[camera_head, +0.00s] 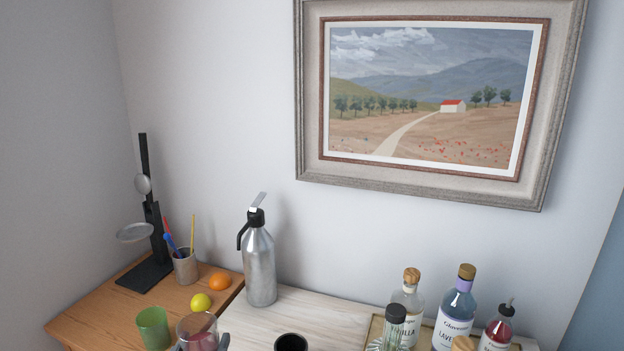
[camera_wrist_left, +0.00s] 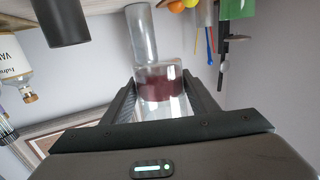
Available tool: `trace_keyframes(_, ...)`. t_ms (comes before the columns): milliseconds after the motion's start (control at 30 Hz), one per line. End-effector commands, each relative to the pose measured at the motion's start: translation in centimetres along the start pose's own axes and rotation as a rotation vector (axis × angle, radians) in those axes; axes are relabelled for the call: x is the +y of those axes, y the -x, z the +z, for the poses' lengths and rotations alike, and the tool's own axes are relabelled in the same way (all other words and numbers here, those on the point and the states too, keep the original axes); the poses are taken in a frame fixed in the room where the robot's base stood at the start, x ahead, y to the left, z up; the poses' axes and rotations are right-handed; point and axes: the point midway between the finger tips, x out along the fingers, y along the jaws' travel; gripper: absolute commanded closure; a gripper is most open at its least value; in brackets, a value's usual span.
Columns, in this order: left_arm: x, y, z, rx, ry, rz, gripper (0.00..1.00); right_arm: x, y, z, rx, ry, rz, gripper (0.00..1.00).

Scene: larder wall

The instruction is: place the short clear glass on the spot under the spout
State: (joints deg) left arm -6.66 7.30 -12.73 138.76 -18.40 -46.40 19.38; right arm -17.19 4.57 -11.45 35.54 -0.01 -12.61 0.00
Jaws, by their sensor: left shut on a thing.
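The short clear glass (camera_head: 197,325) is at the bottom of the head view, with dark red showing in or through its lower part. My left gripper (camera_head: 201,346) is shut on it, a finger on each side. In the left wrist view the glass (camera_wrist_left: 160,88) sits between the two fingers. The silver siphon bottle (camera_head: 260,268) stands behind and to the right of the glass, its black spout (camera_head: 242,238) pointing left. I see no clear mark under the spout. My right gripper is not in view.
A green cup (camera_head: 153,328) stands left of the glass. A lemon (camera_head: 200,302) and an orange (camera_head: 219,281) lie behind it on the wooden top (camera_head: 100,316). A black cup (camera_head: 291,343) is right of the gripper. Several bottles (camera_head: 456,315) stand at the right.

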Motion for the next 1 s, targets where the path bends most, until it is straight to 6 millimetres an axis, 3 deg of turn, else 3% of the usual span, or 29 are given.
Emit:
trace_keyframes(267, 0.0, 1.5, 0.9, -0.001, 0.003, 0.001, 0.83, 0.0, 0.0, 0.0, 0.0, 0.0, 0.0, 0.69)
trace_keyframes(733, 0.0, 8.2, 3.8, 0.001, 0.003, 0.001, 0.83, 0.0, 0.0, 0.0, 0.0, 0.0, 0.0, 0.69)
trace_keyframes(1000, 0.0, 9.3, 4.0, 0.004, 0.0, 0.0, 0.83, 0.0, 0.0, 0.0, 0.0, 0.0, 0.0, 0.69)
